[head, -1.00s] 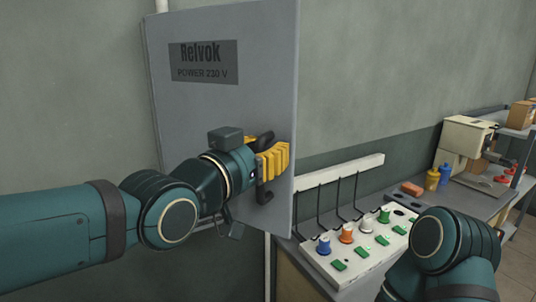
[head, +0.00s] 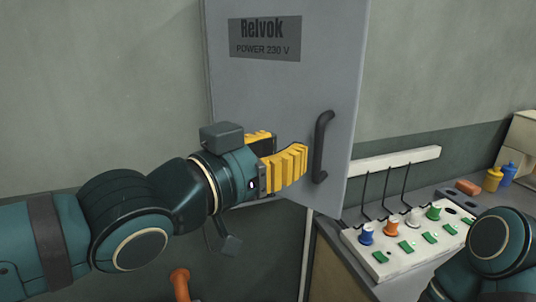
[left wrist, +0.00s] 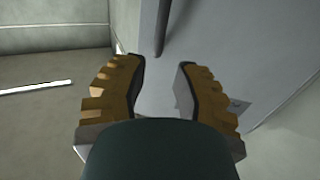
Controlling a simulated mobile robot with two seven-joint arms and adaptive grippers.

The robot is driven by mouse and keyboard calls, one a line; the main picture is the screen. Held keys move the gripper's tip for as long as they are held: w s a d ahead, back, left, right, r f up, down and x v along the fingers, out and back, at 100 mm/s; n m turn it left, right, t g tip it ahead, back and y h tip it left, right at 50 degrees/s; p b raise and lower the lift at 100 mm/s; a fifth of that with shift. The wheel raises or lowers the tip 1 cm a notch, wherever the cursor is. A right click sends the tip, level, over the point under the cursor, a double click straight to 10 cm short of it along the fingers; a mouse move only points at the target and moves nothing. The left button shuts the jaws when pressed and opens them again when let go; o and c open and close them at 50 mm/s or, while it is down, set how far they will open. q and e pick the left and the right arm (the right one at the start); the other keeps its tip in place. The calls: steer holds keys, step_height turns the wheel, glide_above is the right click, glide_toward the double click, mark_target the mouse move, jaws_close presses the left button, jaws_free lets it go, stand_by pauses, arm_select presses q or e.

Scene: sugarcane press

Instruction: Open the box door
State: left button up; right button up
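The grey box door (head: 285,95) carries a "Relvok POWER 230 V" label and looks closed or nearly so; I cannot tell whether it is ajar. Its dark vertical handle (head: 322,147) is near the door's right edge. My left gripper (head: 280,152), with yellow ribbed fingers, is just left of the handle and apart from it. In the left wrist view the fingers (left wrist: 160,82) are spread and empty, and the handle (left wrist: 162,28) stands beyond their tips. My right arm shows at the lower right, with its gripper out of view.
A counter to the right of the box holds a white panel (head: 392,250) with coloured knobs and green switches. A brick-coloured block (head: 467,187), a yellow container (head: 492,179) and a blue one (head: 508,174) stand farther right. An orange handle-like object (head: 180,284) is low at the left.

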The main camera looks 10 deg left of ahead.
arm_select(q)
steer(key=shift+v, duration=1.05)
